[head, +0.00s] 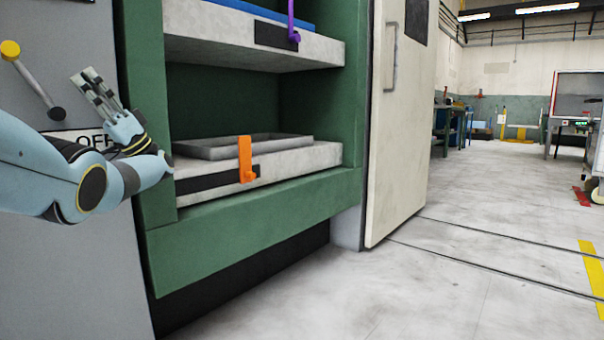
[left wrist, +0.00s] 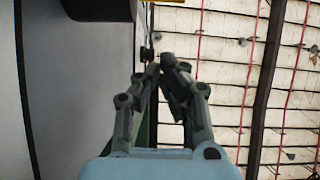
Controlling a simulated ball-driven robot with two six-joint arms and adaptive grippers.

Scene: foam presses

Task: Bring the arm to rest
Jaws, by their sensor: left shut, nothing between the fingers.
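My left gripper (head: 90,84) points up in front of the grey panel beside the green press frame, in the head view. In the left wrist view its fingers (left wrist: 162,72) come together at the tips, shut with nothing between them. My left arm comes in from the left, bent at the elbow. A lever with a yellow knob (head: 11,50) stands on the panel just left of the gripper, apart from it. An OFF label (head: 88,140) is partly hidden behind my arm. My right gripper is not in view.
The green press (head: 250,225) holds a lower plate with a grey tray (head: 215,150) and an orange latch (head: 245,160). A purple handle (head: 292,22) is on the upper plate. A pale door (head: 400,150) stands open at right. The floor (head: 470,280) beyond is clear.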

